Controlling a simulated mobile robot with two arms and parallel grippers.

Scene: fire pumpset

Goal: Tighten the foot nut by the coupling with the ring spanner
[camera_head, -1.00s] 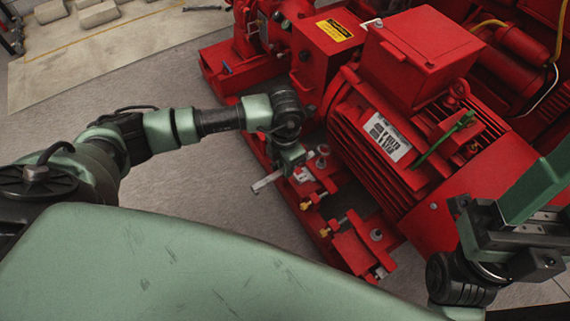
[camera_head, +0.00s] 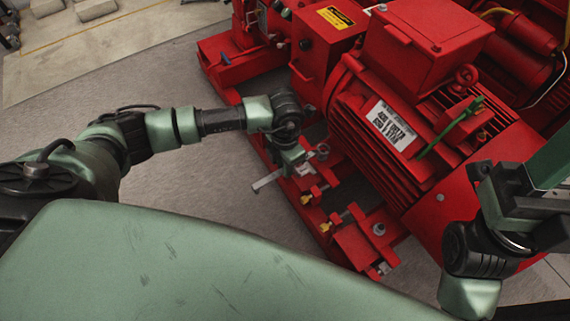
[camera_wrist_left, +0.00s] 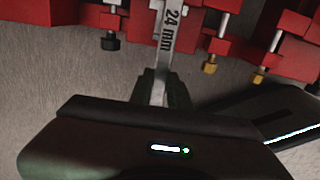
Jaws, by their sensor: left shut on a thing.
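The ring spanner (camera_wrist_left: 165,45) is a flat silver bar marked "24 mm". My left gripper (camera_wrist_left: 160,95) is shut on its shank in the left wrist view. In the head view my left gripper (camera_head: 292,157) is low beside the red motor's foot, and the spanner's free end (camera_head: 268,181) sticks out to the left. The spanner's far end runs out of the top of the wrist view, so I cannot tell whether its ring is on a nut. A foot bolt (camera_head: 322,150) shows just right of the gripper. My right gripper is not clearly visible; only my right arm shows.
The red motor (camera_head: 400,140) stands on a red base frame (camera_head: 345,240). Brass-tipped jacking bolts (camera_head: 306,199) and another foot nut (camera_head: 378,229) lie along its near side. Grey floor (camera_head: 215,170) is open to the left.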

